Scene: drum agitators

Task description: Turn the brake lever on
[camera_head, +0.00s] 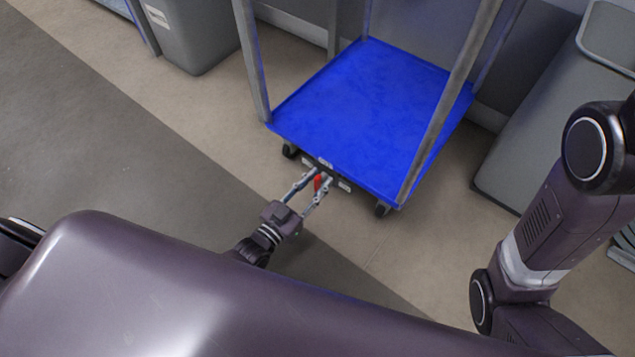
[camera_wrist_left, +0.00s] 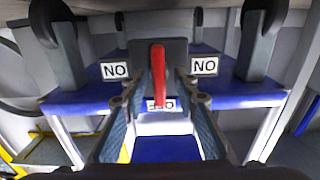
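The red brake lever (camera_head: 318,182) is at the near lower edge of the blue cart (camera_head: 365,105). In the left wrist view the lever (camera_wrist_left: 158,72) stands in front of a dark bracket, with its end between my finger tips. My left gripper (camera_head: 313,181) reaches the cart's near edge with its fingers spread. In the left wrist view its fingers (camera_wrist_left: 162,98) are on either side of the lever, with visible gaps; I cannot tell whether either touches it. My right gripper is out of view; only part of my right arm shows in the head view.
White "NO" labels (camera_wrist_left: 115,71) flank the lever bracket, and a third label is partly hidden behind the lever. Caster wheels (camera_head: 382,209) are under the cart, with grey posts at its corners. Grey bins (camera_head: 548,130) stand right and back left. The floor left of the cart is clear.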

